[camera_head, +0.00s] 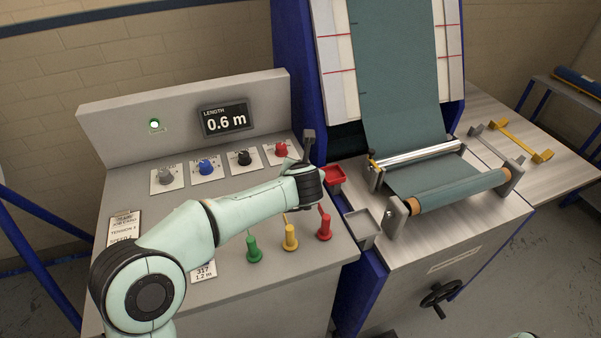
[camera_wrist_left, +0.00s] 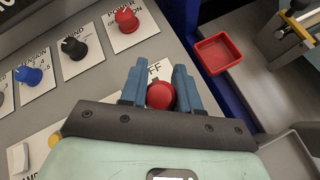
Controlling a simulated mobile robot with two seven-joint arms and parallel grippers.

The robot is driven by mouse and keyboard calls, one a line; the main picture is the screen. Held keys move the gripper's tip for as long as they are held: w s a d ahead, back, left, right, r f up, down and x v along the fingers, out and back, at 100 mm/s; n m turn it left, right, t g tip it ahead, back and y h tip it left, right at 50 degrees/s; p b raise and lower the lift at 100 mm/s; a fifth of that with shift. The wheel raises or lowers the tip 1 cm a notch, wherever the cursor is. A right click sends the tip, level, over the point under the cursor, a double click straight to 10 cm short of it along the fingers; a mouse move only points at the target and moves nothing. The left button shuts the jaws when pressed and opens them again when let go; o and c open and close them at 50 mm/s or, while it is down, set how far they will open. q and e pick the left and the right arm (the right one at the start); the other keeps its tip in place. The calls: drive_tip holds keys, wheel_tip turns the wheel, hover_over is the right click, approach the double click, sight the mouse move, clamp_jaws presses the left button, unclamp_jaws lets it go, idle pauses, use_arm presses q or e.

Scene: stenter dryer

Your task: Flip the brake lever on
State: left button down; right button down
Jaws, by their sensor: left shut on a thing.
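In the left wrist view the brake lever shows as a round red knob (camera_wrist_left: 160,95), seen end-on. My left gripper (camera_wrist_left: 157,72) has its two blue fingers on either side of this knob, shut on it. A white label that appears to read OFF lies on the panel just beyond the fingers. In the head view my left arm reaches across the grey control panel, and its wrist hides the held lever and the fingertips. The lever's shaft and exact tilt cannot be seen. My right gripper is not in view.
A red power knob (camera_head: 281,149) and other knobs line the panel behind. Green (camera_head: 253,247), yellow (camera_head: 290,236) and red (camera_head: 324,228) levers stand in front. A red tray (camera_head: 333,176) and a grey tray (camera_head: 361,222) sit to the right, beside the fabric roll (camera_head: 455,188).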

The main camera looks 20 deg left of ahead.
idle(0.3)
use_arm(q)
drive_tip(key=c, duration=0.8)
unclamp_jaws()
drive_tip(key=p+v, duration=0.1)
drive_tip(key=v, duration=1.2)
drive_tip(key=shift+s+r, duration=0.1)
drive_tip(key=shift+s, duration=0.15)
